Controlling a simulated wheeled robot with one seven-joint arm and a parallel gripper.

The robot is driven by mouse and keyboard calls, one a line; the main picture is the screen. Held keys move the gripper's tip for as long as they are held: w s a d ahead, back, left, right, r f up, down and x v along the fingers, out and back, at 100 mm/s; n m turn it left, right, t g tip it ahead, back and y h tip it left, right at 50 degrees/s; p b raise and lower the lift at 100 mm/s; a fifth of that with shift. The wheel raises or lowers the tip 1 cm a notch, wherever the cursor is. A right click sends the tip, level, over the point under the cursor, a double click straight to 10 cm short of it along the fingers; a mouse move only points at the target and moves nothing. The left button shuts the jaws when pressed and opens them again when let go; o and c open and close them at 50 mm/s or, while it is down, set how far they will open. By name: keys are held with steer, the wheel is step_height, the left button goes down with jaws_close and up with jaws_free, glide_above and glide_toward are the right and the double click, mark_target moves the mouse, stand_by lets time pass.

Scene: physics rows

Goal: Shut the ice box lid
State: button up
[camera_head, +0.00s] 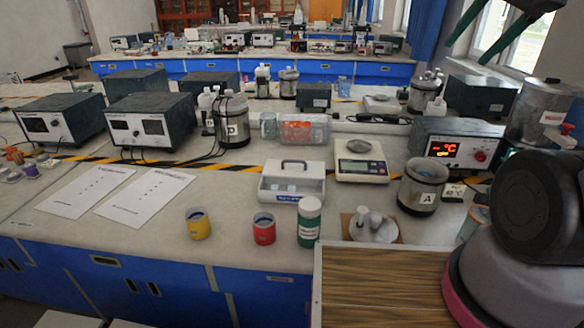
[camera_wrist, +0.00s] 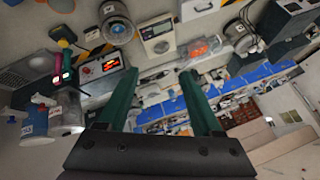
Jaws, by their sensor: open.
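The ice box (camera_head: 292,198) is a small pale grey box on the front bench, in the middle of the head view. Its lid (camera_head: 307,171) appears raised at the back, with a dark handle on it, and small pale bluish pieces show inside. Part of the box seems to show at the top edge of the wrist view (camera_wrist: 198,8), mostly cut off. My gripper (camera_head: 467,52) is at the top right of the head view, high above the bench and well apart from the box. Its two green fingers are spread and empty in the wrist view (camera_wrist: 158,73).
A scale (camera_head: 361,161) stands right of the box and a clear bin with orange contents (camera_head: 304,129) behind it. A metal dewar (camera_head: 421,187) is farther right.

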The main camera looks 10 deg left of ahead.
steer(key=shift+w, duration=0.15)
steer(key=c, duration=0.5)
steer(key=shift+w+a+r, duration=0.15)
steer(key=shift+w+a, duration=0.05)
steer(key=shift+w, duration=0.3)
jaws_close()
steer(key=w+a+f+g, duration=0.1)
steer(key=w+a, duration=0.1)
steer(key=w, duration=0.4)
steer(key=w+a+g, duration=0.1)
steer(key=w+a, duration=0.2)
steer(key=w, duration=0.3)
steer(key=n+g+h, duration=0.2)
steer(key=n, duration=0.2)
glide_above(294, 165)
step_height(294, 165, down, 32)
steer(key=x, duration=0.9)
steer(key=shift+s+f, duration=0.15)
steer(key=shift+s, duration=0.05)
steer(key=shift+s+a+f, duration=0.1)
steer(key=shift+a+f, duration=0.05)
steer(key=shift+f, duration=0.2)
steer(key=shift+s+r, duration=0.2)
steer(key=shift+s, duration=0.65)
steer(key=shift+s+r, duration=0.25)
steer(key=shift+s, duration=0.65)
